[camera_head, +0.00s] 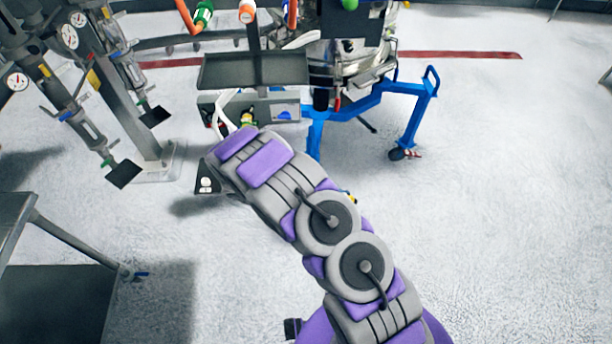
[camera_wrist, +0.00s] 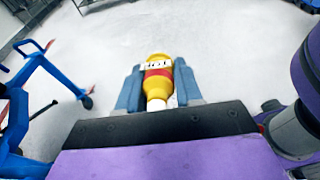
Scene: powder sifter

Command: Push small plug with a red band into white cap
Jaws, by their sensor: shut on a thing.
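A black-and-white marking shows above the red band. I cannot make out a white cap for certain in either view.
A machine on a blue wheeled frame (camera_head: 409,110) stands at the back, beside a dark grey tray (camera_head: 254,70). Pipes with gauges (camera_head: 69,36) stand at the back left. A grey table (camera_head: 14,222) is at the left edge. The floor at right is clear.

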